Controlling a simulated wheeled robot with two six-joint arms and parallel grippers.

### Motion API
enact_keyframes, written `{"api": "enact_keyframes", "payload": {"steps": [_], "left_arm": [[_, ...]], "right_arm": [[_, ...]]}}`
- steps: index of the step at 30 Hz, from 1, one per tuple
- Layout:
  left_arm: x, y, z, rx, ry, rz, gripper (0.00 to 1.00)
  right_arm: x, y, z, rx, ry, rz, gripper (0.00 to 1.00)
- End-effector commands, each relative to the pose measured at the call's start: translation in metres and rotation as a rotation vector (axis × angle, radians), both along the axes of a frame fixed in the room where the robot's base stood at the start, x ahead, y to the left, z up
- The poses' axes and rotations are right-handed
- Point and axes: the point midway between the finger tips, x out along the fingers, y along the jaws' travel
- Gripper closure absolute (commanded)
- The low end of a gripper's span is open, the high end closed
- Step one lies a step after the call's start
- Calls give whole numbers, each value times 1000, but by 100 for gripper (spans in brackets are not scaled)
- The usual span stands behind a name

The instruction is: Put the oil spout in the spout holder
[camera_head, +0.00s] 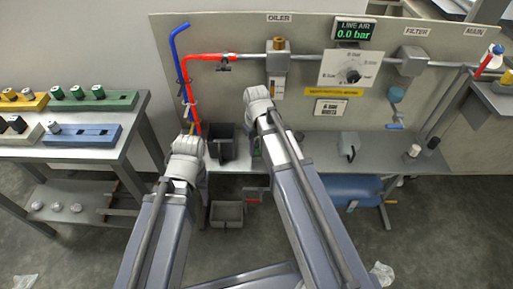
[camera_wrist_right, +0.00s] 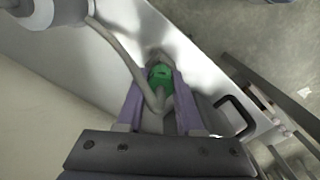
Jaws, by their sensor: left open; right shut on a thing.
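In the right wrist view, the fingers of my right gripper (camera_wrist_right: 160,100) are closed around a grey piece with a long bent tube, which looks like the oil spout (camera_wrist_right: 122,58). The tube runs to the upper left. A green rounded thing (camera_wrist_right: 160,74) shows just beyond the fingertips; I cannot tell whether it joins the spout. In the head view my right gripper (camera_head: 259,98) is in front of the panel above the bench, and its hold is hidden. My left gripper (camera_head: 187,148) is open beside the bench's left end. I cannot make out the spout holder for certain.
A black bin (camera_head: 222,158) sits at the bench's left end, between my arms. Red and blue hoses (camera_head: 181,65) hang at the left. The oiler (camera_head: 277,66) is on the panel. The bench (camera_head: 312,158) has free room right of my right arm. A rack table (camera_head: 70,150) stands left.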

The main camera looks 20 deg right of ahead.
Motion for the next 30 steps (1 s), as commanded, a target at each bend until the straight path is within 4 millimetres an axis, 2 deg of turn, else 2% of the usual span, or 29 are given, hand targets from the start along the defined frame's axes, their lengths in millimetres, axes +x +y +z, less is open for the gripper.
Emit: {"api": "enact_keyframes", "payload": {"steps": [1,8,20,26,30], "left_arm": [[0,0,-1,0,0,0,50],[0,0,0,0,0,0,50],[0,0,4,0,0,0,50],[0,0,20,0,0,0,50],[0,0,38,0,0,0,50]], "right_arm": [[0,0,-1,0,0,0,61],[0,0,0,0,0,0,35],[0,0,4,0,0,0,34],[0,0,19,0,0,0,34],[0,0,38,0,0,0,34]]}}
